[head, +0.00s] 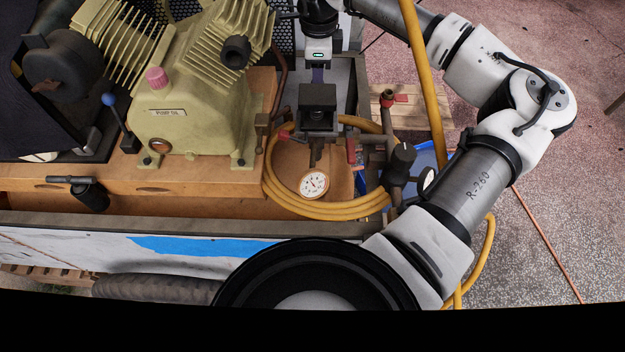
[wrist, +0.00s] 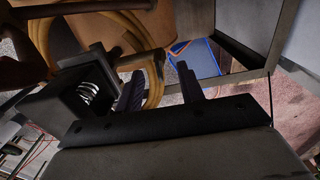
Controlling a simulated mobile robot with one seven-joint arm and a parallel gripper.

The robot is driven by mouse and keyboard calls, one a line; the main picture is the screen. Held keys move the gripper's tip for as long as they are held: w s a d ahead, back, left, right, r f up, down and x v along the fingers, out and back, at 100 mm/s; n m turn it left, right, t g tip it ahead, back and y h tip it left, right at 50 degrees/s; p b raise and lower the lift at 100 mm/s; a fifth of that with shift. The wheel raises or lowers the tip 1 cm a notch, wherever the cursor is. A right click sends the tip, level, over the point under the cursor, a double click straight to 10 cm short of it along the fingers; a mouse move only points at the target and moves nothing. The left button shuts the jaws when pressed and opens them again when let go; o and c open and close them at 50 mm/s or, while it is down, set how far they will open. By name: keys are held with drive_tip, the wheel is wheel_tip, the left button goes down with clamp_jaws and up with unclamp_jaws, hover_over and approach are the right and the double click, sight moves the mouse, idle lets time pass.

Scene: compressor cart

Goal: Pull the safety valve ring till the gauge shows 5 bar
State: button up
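A round white gauge (head: 314,184) with a dark needle faces up inside the hose coil in the head view. Its reading is too small to tell. My gripper (head: 316,160) hangs just above and behind the gauge, pointing down among the pipe fittings. In the wrist view my gripper's two dark fingers (wrist: 160,75) stand apart with nothing clearly held between them. I cannot make out the safety valve or its ring; my gripper and the fittings may hide them.
A yellow hose (head: 277,197) coils around the gauge. A red lever (head: 351,149) stands right of my gripper. A dark regulator (head: 402,158) with a side gauge (head: 428,180) is further right. The cream pump (head: 185,115) fills the left. A blue-edged tray (wrist: 203,60) lies below.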

drive_tip(key=shift+r+p, duration=1.4)
drive_tip(key=shift+r, duration=1.6)
